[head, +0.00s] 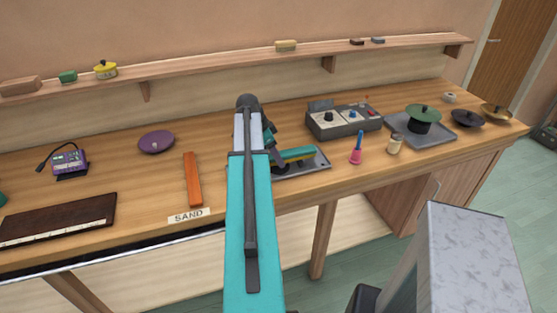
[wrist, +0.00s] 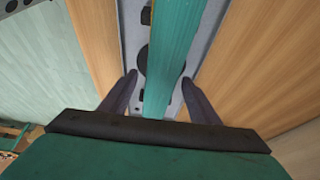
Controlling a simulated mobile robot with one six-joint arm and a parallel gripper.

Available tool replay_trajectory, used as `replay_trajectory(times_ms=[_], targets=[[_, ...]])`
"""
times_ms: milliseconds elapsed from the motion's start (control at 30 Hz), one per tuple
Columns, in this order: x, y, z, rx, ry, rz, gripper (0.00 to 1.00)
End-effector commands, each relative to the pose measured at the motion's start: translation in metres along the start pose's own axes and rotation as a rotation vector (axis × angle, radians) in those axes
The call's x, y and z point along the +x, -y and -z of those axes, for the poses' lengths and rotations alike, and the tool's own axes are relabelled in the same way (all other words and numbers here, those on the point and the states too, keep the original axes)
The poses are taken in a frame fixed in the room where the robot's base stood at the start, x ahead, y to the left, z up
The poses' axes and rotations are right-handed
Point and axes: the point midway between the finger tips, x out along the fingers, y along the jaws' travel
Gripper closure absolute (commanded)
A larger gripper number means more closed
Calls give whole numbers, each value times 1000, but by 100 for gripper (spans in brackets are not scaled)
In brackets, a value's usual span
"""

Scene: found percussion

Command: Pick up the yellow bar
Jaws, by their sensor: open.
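A yellow strip (head: 297,151) shows against a teal bar (head: 299,158) on a grey tray (head: 318,162) just right of my arm in the head view. I cannot tell whether they are separate pieces. In the wrist view, the teal bar (wrist: 172,50) runs lengthwise between the fingers of my gripper (wrist: 160,76). My gripper is open, with a finger on each side of the bar and a gap to each. No clear yellow bar shows there. My arm hides part of the tray in the head view.
An orange bar (head: 192,180) lies left of my arm, above a SAND label (head: 189,216). A yellowish block (head: 286,45) sits on the wall shelf.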

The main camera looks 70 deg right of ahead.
Motion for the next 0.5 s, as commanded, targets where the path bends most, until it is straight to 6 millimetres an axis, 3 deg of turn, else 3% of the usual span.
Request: replay_trajectory(times_ms=[267,500], targets=[[0,0,0,-1,0,0,44],[0,0,-1,-1,0,0,83]])
